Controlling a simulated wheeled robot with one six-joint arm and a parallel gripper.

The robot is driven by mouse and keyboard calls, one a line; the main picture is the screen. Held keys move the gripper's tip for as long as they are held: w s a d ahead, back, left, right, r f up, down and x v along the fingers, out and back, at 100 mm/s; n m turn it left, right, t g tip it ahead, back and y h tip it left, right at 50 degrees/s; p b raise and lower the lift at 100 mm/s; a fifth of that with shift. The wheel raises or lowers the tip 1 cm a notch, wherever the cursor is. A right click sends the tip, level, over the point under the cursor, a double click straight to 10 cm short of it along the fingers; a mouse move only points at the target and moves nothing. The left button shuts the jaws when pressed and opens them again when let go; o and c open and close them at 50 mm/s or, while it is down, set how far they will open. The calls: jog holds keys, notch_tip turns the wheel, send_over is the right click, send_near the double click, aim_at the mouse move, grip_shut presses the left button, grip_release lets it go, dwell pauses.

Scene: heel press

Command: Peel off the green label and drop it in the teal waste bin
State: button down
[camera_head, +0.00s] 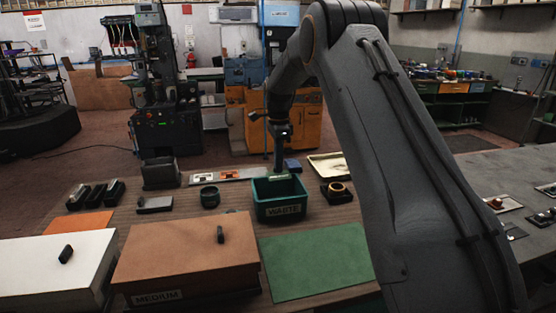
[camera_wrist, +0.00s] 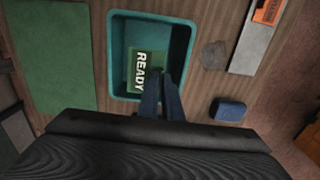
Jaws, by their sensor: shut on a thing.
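The green label (camera_wrist: 146,72), marked READY, shows in the wrist view within the outline of the teal bin's opening. In the head view it is a small green piece (camera_head: 279,177) at my gripper's tips, at about the height of the rim. The teal waste bin (camera_head: 281,210), marked WASTE, stands on the wooden table; its rim (camera_wrist: 114,50) surrounds the label in the wrist view. My gripper (camera_head: 279,171) points down over the bin. In the wrist view its fingers (camera_wrist: 161,78) are close together, shut on the label's edge.
A green mat (camera_head: 317,262) lies in front of the bin, and a brown box (camera_head: 187,257) marked MEDIUM stands front left. A dark round cup (camera_head: 209,197) is left of the bin. A dark block with a tan ring (camera_head: 337,191) is right. A blue block (camera_wrist: 228,109) lies beside the bin.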

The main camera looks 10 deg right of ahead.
jog(key=shift+f+b, duration=1.45)
jog(key=shift+f, duration=2.8)
jog(key=c, duration=1.4)
grip_release()
jog(key=shift+r, duration=0.15)
jog(key=shift+r+p, duration=1.3)
jog(key=shift+r, duration=2.05)
